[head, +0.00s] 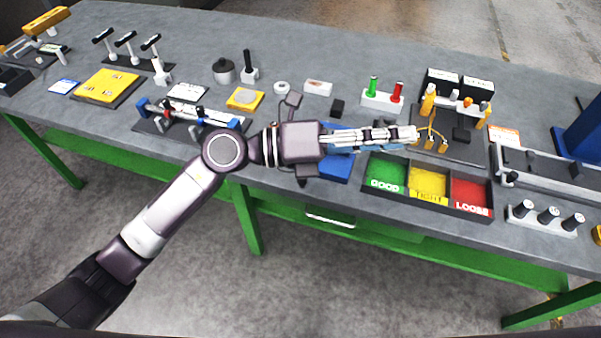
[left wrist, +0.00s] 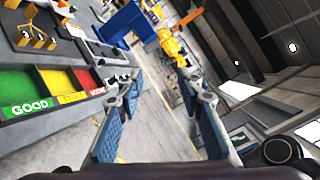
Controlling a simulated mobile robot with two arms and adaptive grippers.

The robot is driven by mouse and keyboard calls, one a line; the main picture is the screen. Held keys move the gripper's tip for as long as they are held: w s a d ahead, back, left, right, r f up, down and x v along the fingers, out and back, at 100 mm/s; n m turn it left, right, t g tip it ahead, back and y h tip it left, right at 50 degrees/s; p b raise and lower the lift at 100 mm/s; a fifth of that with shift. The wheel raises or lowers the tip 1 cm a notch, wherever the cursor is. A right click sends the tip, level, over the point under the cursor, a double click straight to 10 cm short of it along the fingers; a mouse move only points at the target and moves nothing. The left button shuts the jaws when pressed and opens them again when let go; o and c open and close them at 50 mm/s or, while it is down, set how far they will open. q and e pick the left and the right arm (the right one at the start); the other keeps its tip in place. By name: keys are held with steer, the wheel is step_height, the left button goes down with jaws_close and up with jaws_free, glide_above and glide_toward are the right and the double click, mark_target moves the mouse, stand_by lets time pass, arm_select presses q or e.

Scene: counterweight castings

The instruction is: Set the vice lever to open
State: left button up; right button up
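I cannot tell for sure which part is the vice lever. A black upright handle on a white base (head: 249,68) stands at the back middle of the bench in the head view. A long grey rail-like fixture (head: 545,170) lies at the right and may be the vice. My left gripper (head: 414,136) reaches across the bench, pointing right, above the front edge near the sorting tray. In the left wrist view the gripper (left wrist: 164,84) has its two blue-padded fingers wide apart with nothing between them. My right gripper is out of view.
A sorting tray (head: 428,206) with green, yellow and red compartments lies under the left gripper. A blue-ended fixture (head: 190,116), green and red pegs (head: 383,97), an orange-clamped fixture (head: 462,130) and black knobs (head: 547,215) surround it.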

arm_select(q)
steer(key=w+a+f+m+g+y, duration=0.1)
steer(key=a+f+m+y, duration=0.25)
steer(key=f, duration=0.25)
steer(key=w+a+f+m+y, duration=0.1)
steer(key=a+f+m+y, duration=0.15)
steer(key=f+y, duration=0.3)
steer(key=w+a+f+t+y, duration=0.25)
steer(key=w+a+y, duration=0.3)
steer(key=a, duration=0.55)
steer(key=shift+n+g, duration=0.25)
steer(key=shift+n, duration=0.15)
steer(key=p+x, duration=0.2)
steer(key=x, duration=0.4)
steer(key=shift+s+d+f+p, duration=0.1)
steer(key=shift+f+p, duration=0.3)
steer(key=shift+d+f, duration=0.2)
steer(key=shift+f, duration=0.45)
jaws_close()
